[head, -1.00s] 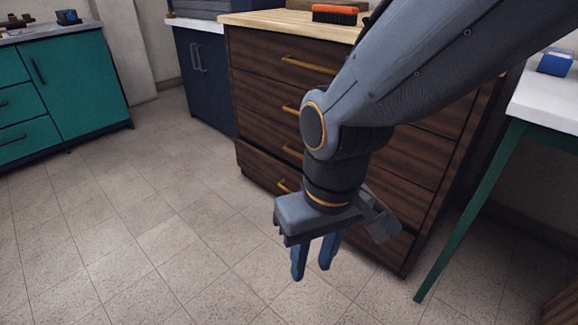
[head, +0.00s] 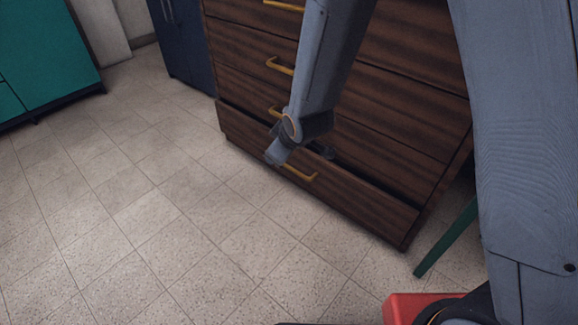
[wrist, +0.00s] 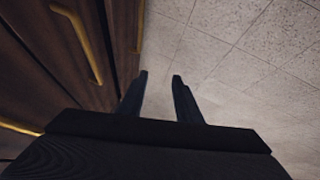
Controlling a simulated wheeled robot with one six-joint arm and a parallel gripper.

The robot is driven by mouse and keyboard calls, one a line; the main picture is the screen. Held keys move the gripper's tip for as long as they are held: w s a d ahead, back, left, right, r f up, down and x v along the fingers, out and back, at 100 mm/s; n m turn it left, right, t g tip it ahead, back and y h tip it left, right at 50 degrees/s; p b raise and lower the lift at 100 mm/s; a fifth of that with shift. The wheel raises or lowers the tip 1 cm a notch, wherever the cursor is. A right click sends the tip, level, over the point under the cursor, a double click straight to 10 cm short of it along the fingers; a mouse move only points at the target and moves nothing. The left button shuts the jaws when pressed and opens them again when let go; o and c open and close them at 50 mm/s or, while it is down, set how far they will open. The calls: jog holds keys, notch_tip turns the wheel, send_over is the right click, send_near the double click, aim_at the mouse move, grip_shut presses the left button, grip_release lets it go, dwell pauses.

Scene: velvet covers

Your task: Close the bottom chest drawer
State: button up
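The dark wooden chest (head: 385,100) fills the upper middle of the head view. Its bottom drawer (head: 350,193) is partly open, with a dark gap above its front and a gold handle (head: 299,172) on it. My arm comes down in front of the chest, its end close to the lower drawers; the fingers cannot be made out there. In the wrist view my gripper (wrist: 160,76) has two dark fingers apart with bare floor between them. Drawer fronts with gold handles (wrist: 82,38) lie to the left of the fingers. No contact shows.
The tiled floor (head: 130,220) is clear in front and to the left. A dark blue cabinet (head: 184,45) stands beside the chest, and a green cabinet (head: 45,50) is at the far left. A green table leg (head: 447,238) stands right of the chest.

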jog(key=w+d+f+n+t+y+b, duration=0.2)
jog(key=w+f+n+t+b, duration=0.1)
jog(key=w+f, duration=0.75)
jog(key=n+t+y+b, duration=0.2)
jog(key=n+t+y, duration=0.1)
jog(key=t, duration=0.1)
send_near(291, 169)
jog(key=x, duration=0.4)
jog(key=shift+w+a+f, duration=0.15)
jog(key=shift+w+a, duration=0.05)
jog(key=b+x, duration=0.3)
jog(key=x, duration=0.4)
jog(key=shift+w+a+f+b, duration=0.1)
jog(key=shift+w+a+b, duration=0.15)
jog(key=shift+b, duration=0.1)
jog(key=shift+d, duration=0.1)
grip_shut()
